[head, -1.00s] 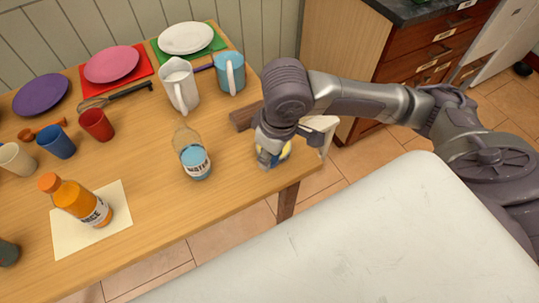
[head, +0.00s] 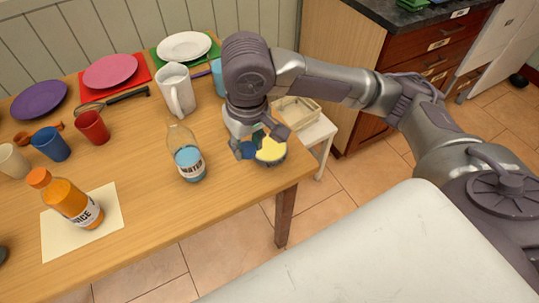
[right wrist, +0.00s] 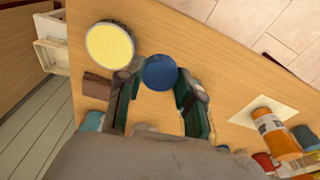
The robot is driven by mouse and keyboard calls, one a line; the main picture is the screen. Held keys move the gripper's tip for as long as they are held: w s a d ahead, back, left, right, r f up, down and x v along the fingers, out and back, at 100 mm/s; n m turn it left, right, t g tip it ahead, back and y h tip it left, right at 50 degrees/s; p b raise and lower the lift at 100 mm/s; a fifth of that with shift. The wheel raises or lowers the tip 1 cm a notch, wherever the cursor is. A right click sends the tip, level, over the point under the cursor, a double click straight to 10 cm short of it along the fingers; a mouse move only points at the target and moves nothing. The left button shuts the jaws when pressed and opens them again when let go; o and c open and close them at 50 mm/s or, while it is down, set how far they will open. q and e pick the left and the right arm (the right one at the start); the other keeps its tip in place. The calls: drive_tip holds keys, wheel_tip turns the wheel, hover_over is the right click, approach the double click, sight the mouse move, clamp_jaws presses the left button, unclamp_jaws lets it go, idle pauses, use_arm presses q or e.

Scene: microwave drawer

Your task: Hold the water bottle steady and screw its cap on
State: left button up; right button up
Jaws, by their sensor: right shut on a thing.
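The water bottle (head: 188,163) stands upright on the table, with clear walls, blue water and a WATER label. Its neck is open at the top. My right gripper (head: 258,145) is to the right of the bottle, apart from it, near the table's right corner. It is shut on a round blue cap (head: 248,150). The right wrist view shows the cap (right wrist: 160,72) between the two fingertips, seen flat from above. The bottle cannot be made out in the right wrist view. My left gripper is not in view.
A yellow-topped round tin (head: 270,149) stands beside the cap near the table edge. A white pitcher (head: 175,90) is behind the bottle. A juice bottle (head: 66,199) stands on a paper sheet at the left. Cups and plates lie further back. Bare table separates bottle and gripper.

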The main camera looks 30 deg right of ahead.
sight(173, 122)
drive_tip(key=w+a+r+n, duration=0.1)
drive_tip(key=w+a+r, duration=0.2)
drive_tip(key=a+r, duration=0.1)
drive_tip(key=w+a+r+n, duration=0.1)
drive_tip(key=w+a+r, duration=0.2)
drive_tip(key=r, duration=0.2)
drive_tip(key=w+a+r+n, duration=0.1)
drive_tip(key=w+a+r, duration=0.2)
drive_tip(key=a+r, duration=0.1)
drive_tip(key=shift+w+a+r, duration=0.3)
drive_tip(key=shift+w+r, duration=0.05)
drive_tip(key=shift+r, duration=0.1)
drive_tip(key=shift+f, duration=2)
